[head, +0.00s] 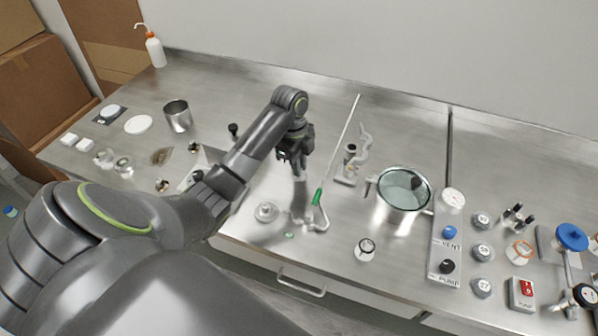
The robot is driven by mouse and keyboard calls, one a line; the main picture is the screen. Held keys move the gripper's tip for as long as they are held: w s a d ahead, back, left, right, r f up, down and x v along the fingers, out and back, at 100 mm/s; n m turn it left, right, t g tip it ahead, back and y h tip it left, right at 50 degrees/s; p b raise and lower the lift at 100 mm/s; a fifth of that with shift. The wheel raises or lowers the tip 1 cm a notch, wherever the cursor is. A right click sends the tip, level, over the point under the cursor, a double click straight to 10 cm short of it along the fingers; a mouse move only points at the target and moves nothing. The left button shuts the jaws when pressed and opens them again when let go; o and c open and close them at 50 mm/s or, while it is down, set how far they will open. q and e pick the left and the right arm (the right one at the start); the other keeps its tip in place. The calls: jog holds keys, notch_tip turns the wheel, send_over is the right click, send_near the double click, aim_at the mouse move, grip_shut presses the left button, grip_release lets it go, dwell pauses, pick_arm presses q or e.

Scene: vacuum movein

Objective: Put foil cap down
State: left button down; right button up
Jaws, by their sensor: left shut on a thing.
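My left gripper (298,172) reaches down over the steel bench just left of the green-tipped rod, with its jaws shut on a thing. I take this to be the foil cap, but the fingers and the shiny surface hide its outline. A pale, shiny shape (302,207) shows just below the fingertips; I cannot tell whether it is touching the bench. A small round silvery piece (265,211) lies on the bench to the left of the fingertips. My right gripper is not in view.
A thin rod with a green end (318,196) is close right of the gripper. A glass-topped pot (402,190) and a vent-and-pump panel (447,240) stand farther right. A small jar (365,249) is near the front edge. A metal beaker (178,116) stands at left.

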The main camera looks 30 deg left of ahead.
pick_arm(q)
notch_tip(320, 180, down, 2)
jog(key=shift+s, duration=0.1)
jog(key=shift+f, duration=0.15)
jog(key=shift+f, duration=0.1)
jog(key=c, duration=1.4)
grip_release()
jog(key=r, duration=0.4)
jog(key=shift+a+r+b, duration=0.35)
jog(key=shift+b, duration=0.05)
notch_tip(320, 180, up, 8)
jog(key=p, duration=0.6)
jog(key=shift+a+f, duration=0.25)
jog(key=shift+a, duration=0.15)
